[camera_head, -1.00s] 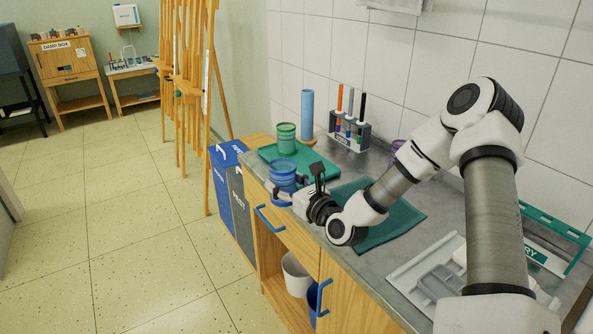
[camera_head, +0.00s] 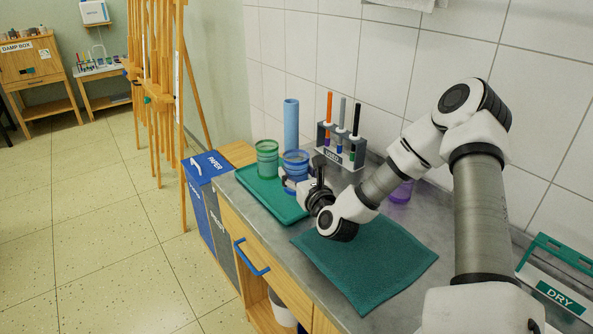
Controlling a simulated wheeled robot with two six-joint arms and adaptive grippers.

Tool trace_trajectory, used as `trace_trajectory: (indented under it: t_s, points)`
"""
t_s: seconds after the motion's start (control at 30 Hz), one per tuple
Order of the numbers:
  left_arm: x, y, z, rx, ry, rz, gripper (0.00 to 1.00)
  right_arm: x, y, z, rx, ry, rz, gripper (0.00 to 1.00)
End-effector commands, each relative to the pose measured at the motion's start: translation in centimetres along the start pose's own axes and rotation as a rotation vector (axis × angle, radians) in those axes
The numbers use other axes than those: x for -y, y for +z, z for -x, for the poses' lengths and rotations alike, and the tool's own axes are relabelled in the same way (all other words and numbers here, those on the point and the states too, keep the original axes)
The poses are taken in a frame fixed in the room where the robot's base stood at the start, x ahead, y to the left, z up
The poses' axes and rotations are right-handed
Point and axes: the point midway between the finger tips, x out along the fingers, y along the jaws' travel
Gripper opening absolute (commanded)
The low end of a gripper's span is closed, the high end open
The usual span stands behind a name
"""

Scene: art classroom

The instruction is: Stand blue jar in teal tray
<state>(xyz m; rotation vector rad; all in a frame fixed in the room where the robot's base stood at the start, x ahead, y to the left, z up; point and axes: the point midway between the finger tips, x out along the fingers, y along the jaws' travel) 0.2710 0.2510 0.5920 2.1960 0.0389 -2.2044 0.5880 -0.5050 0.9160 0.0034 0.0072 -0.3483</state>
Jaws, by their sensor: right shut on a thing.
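The blue jar (camera_head: 296,159) is upright, with its rim and upper part showing. My right gripper (camera_head: 299,178) is shut on its side and hides part of the lower jar. The jar is at the right side of the teal tray (camera_head: 268,196), to the right of a green jar (camera_head: 267,158) standing in the tray. I cannot tell whether the blue jar touches the tray floor or is held just above it. My left gripper is not in view.
A tall blue cylinder (camera_head: 291,124) stands behind the jars. A teal cloth (camera_head: 372,262) lies on the counter. The tray's front part is bare.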

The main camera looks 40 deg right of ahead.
Motion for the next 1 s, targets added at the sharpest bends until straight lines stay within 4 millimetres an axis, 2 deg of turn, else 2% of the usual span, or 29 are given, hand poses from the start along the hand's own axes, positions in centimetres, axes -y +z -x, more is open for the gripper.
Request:
trace_trajectory:
  t_s: [0.1,0.17,0.4,0.6,0.63,0.7,1.0]
  points:
    - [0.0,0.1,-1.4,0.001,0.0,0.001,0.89,-0.2,-2.5,0.4,-0.002,0.004,0.002,0.3]
    - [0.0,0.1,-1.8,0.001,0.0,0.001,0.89,-0.3,-3.4,0.7,-0.003,0.005,0.002,0.3]
    - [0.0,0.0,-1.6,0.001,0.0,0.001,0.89,-0.3,-3.3,0.8,0.001,0.004,0.0,0.3]
    - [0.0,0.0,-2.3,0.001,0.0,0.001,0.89,-0.3,-3.9,0.8,0.0,0.005,0.0,0.3]
    - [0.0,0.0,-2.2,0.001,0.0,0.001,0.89,-0.3,-3.8,0.8,-0.001,0.005,0.0,0.71]
    - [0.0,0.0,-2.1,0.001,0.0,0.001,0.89,-0.3,-3.7,0.8,-0.001,0.005,0.0,0.89]
    - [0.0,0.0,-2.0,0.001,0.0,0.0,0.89,-0.3,-3.6,0.8,-0.001,0.005,0.0,0.89]
